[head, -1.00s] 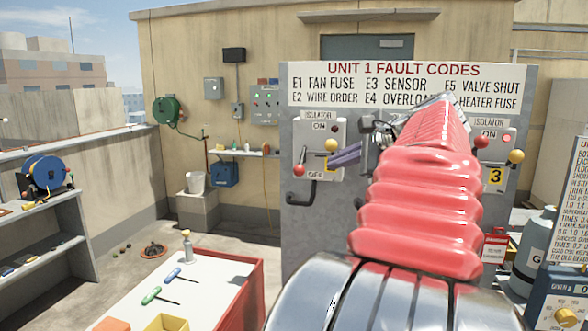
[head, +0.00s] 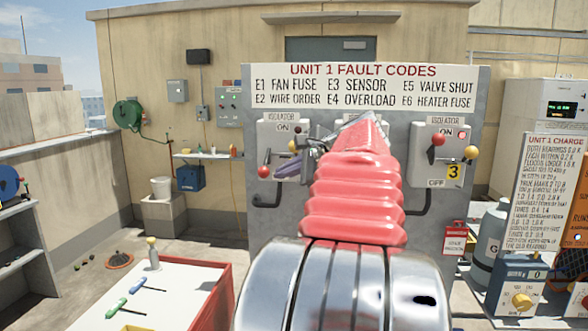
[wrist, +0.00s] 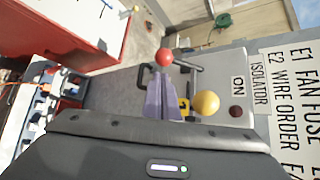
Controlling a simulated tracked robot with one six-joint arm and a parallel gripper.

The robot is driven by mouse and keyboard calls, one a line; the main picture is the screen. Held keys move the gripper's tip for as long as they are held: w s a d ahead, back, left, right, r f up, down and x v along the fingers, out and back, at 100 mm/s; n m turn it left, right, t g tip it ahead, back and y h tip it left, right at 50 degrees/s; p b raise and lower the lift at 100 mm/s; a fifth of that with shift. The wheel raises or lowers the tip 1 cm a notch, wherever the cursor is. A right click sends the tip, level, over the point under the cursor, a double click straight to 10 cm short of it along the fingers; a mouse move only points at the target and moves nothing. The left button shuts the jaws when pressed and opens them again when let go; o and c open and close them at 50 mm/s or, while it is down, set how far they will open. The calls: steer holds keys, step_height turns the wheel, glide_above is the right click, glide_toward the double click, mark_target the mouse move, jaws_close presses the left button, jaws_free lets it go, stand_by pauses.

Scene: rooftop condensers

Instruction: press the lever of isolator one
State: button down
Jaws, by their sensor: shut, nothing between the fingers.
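The left isolator (head: 272,140) is a light grey box marked ON on the fault-code board. It has a red ball (head: 264,171) on its left side, a yellow ball (head: 295,146) and a dark lamp. Its number tag is mostly hidden, so I cannot read it. My gripper (head: 284,171) has purple fingers, shut and empty, in front of the box between the two balls. In the wrist view, the fingers (wrist: 160,102) point towards the red ball (wrist: 164,58), with the yellow ball (wrist: 206,103) to their right. I cannot tell whether they touch anything.
The right isolator (head: 430,160) carries tag 3, a red ball and a yellow ball, and a lit red lamp. Dark bent pipes leave both boxes. A red-sided bench (head: 215,310) with tools stands at front left. A gas cylinder (head: 490,240) and charge board stand at right.

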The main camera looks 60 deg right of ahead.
mark_target(266, 166)
steer(key=x, duration=0.3)
steer(key=shift+w+f, duration=0.1)
steer(key=shift+w, duration=0.1)
steer(key=shift+s+a+r, duration=0.1)
steer(key=shift+a+r, duration=0.15)
steer(key=shift+r, duration=0.2)
stand_by(0.5)
steer(key=shift+s+a+r, duration=0.1)
steer(key=shift+a+r, duration=0.15)
steer(key=shift+r, duration=0.5)
steer(key=shift+s+a+r, duration=0.15)
steer(key=shift+a+r, duration=0.15)
steer(key=shift+r, duration=0.5)
steer(key=v, duration=1.3)
steer(key=shift+s, duration=0.4)
